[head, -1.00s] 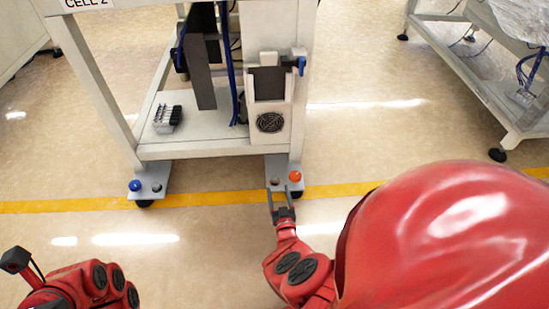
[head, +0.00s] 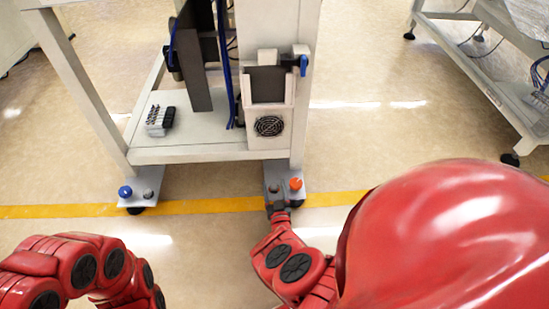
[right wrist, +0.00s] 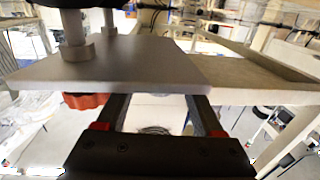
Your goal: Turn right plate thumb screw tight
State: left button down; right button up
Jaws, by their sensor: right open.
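The right foot plate (head: 287,203) under the table leg is grey metal. It carries an orange knob (head: 296,184) and a smaller grey-brown knob (head: 273,188); I cannot tell for certain which is the thumb screw. My right gripper (head: 278,205) is at the plate's front edge. In the right wrist view the right gripper (right wrist: 158,105) is open, its two dark fingers apart with no object visibly held between them. The plate (right wrist: 130,65) fills the upper left there, and the orange knob (right wrist: 85,100) shows beside the left finger, outside the jaws. My left gripper is not in view.
The left foot plate (head: 144,184) has a blue knob (head: 125,191). The white table frame (head: 190,153) holds a fan unit (head: 269,126) above the right plate. A second frame (head: 500,110) stands at right. Floor in front is clear, with a yellow line (head: 230,204).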

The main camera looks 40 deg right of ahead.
grip_shut()
